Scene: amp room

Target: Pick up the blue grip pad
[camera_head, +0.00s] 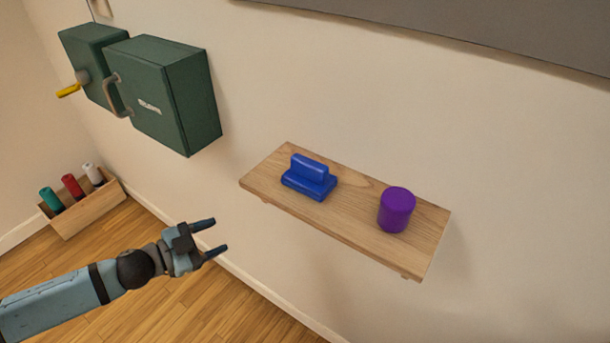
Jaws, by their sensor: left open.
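The blue grip pad (309,178) has a flat base with a raised ridge on top. It rests upright on the left part of a wooden wall shelf (354,229). My left gripper (221,236) comes in from the lower left. It is open and empty, to the left of the shelf and lower in the picture, clearly apart from the pad. My right gripper does not show.
A purple cylinder (396,210) stands on the shelf's right part. Green wall boxes (163,95) with a handle and a yellow lever (69,90) hang at the upper left. A wooden floor box (88,208) holds three coloured cylinders. Wall surrounds the shelf.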

